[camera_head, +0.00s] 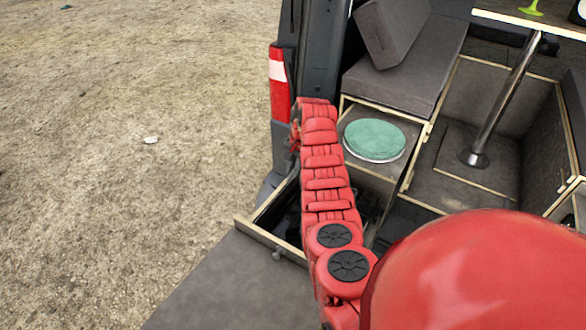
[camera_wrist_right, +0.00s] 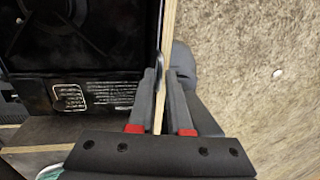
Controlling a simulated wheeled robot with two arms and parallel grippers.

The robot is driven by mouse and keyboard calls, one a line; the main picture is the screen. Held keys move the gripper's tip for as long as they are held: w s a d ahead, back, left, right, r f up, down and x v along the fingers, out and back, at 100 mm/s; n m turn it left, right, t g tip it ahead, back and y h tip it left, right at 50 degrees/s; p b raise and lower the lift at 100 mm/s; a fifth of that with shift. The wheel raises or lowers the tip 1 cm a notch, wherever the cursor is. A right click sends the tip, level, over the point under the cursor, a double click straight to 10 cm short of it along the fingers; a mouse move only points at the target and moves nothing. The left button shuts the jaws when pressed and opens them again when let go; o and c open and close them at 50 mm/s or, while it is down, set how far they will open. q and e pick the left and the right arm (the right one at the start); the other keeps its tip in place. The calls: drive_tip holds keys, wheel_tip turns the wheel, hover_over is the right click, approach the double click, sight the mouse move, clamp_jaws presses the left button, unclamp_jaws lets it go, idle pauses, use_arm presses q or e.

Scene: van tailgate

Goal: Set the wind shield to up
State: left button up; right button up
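A black stove (camera_wrist_right: 75,45) with a printed label sits inside the open wood-edged drawer (camera_head: 243,229) at the van's rear. I cannot make out a separate wind shield; a thin dark curved piece (camera_wrist_right: 161,64) shows by the fingertips in the wrist view, and I cannot tell what it is. My right gripper (camera_head: 295,137) is at the far end of the red arm, beside the van's rear corner. In the wrist view its two fingers (camera_wrist_right: 162,78) are apart, with the drawer's pale wooden edge (camera_wrist_right: 167,25) showing between them. Contact is unclear. My left gripper is not in view.
The van's dark rear pillar and red tail light (camera_head: 279,88) stand close to the right gripper. Bare ground (camera_head: 120,130) lies left.

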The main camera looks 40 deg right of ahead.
clamp_jaws()
idle(1.1)
